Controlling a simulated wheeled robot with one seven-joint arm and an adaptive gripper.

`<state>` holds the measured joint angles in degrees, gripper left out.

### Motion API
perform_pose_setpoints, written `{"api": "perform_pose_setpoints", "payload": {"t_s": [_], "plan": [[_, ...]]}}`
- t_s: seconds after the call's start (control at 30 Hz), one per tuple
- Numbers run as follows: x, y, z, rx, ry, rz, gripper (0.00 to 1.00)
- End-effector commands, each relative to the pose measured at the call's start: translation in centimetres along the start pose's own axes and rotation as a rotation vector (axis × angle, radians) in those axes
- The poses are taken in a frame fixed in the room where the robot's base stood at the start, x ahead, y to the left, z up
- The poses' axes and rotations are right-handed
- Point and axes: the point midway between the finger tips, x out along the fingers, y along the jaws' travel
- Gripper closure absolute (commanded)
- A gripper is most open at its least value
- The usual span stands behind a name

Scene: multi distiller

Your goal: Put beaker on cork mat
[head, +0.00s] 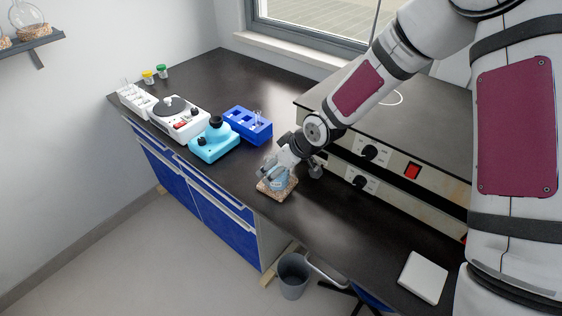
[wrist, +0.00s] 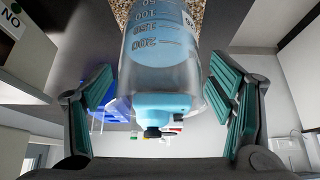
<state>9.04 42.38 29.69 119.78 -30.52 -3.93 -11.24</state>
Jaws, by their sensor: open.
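The beaker (wrist: 160,55) is clear glass with volume marks and holds light blue liquid. In the head view the beaker (head: 278,181) stands on the speckled brown cork mat (head: 281,195), partly hidden by my gripper. The cork mat also shows at the top of the wrist view (wrist: 208,10). My gripper (head: 270,172) is around the beaker, with one finger on each side. In the wrist view my gripper (wrist: 163,108) is open, and gaps show between its green-padded fingers and the glass.
A turquoise device (head: 214,140), a blue rack (head: 248,125) and a white centrifuge-like machine (head: 179,118) stand left of the mat on the dark bench. A grey control unit (head: 362,165) with knobs and a red switch stands close on the right. The bench's front edge is near the mat.

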Motion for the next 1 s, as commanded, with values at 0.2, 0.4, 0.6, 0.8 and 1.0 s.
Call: {"api": "perform_pose_setpoints", "payload": {"t_s": [0.2, 0.4, 0.6, 0.8, 1.0], "plan": [[-2.5, 0.1, -0.1, 0.002, 0.002, 0.004, 0.24], [-6.2, 0.1, 0.0, 0.005, 0.001, 0.003, 0.24], [-9.4, 0.1, -0.1, 0.003, 0.002, 0.003, 0.24], [-11.5, 0.0, -0.1, 0.001, 0.001, 0.001, 0.24], [-12.1, 0.0, -0.1, 0.0, 0.0, 0.0, 0.24]]}}
